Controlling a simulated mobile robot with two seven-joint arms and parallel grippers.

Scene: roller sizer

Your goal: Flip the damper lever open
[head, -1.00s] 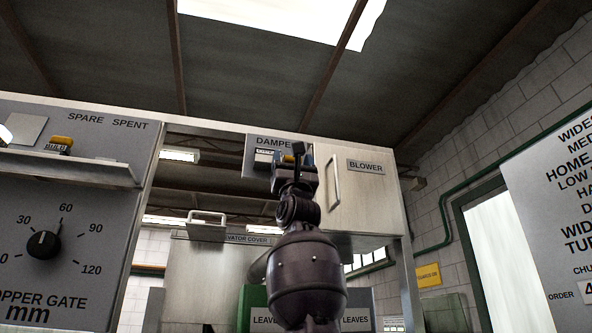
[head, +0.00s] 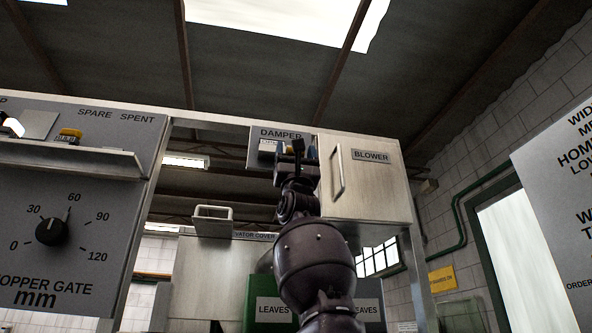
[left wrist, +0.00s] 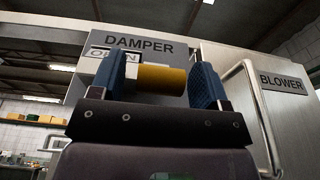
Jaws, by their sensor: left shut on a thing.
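The damper panel (head: 267,136) hangs under the top frame, just left of the blower box. In the left wrist view, the damper panel (left wrist: 147,47) carries a white plate, partly covered, that seems to read OPEN. The damper lever's yellow cylindrical grip (left wrist: 162,79) lies sideways between the blue fingers of my left gripper (left wrist: 154,84). My left gripper (head: 296,156) is shut on the lever; in the head view it hides most of the lever and the panel's lower right. My right gripper is in neither view.
The blower box (head: 375,185) with a bar handle (head: 337,172) stands close at the gripper's right. The hopper gate panel (head: 75,215) and its shelf (head: 70,157) are at left. An elevator cover (head: 235,255) and green leaves bin (head: 262,290) stand below.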

